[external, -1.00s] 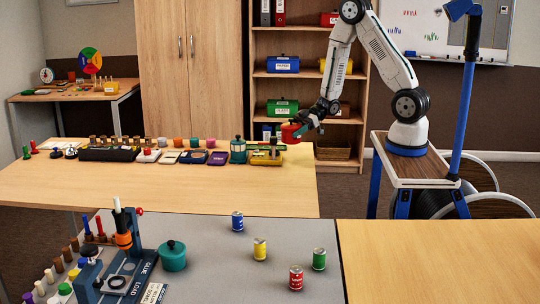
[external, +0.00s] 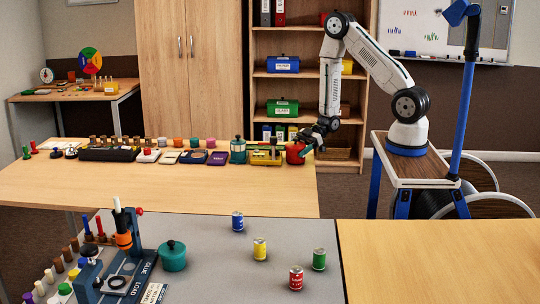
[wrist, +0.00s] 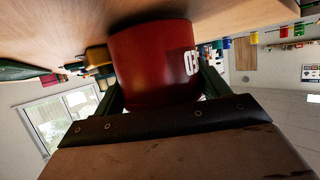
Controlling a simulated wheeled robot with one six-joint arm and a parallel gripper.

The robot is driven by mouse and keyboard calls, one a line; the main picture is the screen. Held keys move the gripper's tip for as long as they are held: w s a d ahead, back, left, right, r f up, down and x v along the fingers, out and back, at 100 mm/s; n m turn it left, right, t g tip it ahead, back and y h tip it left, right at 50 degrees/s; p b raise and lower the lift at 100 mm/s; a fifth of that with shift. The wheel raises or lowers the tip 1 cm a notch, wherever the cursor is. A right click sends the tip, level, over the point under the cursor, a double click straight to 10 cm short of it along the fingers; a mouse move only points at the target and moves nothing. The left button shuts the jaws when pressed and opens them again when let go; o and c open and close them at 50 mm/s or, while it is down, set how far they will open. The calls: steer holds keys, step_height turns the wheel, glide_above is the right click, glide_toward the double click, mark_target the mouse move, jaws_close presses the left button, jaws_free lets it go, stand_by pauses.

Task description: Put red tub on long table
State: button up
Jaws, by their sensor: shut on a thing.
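The red tub (external: 294,153) is at the right end of the long table (external: 200,190), beside the yellow tray. My gripper (external: 309,146) is shut on the tub from its right side. In the wrist view the red tub (wrist: 152,62) fills the middle, upright in the room but upside down in the picture, between my gripper's fingers (wrist: 158,95). Its far end is at or very close to the wooden table top (wrist: 230,14); I cannot tell if it touches.
A yellow tray (external: 265,157) and a teal lidded pot (external: 238,150) stand just left of the tub. The front part of the long table is clear. A grey table (external: 215,275) with cans stands nearer the camera.

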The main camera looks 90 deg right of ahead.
steer(key=shift+f, duration=0.25)
steer(key=o, duration=1.3)
steer(key=shift+r, duration=0.15)
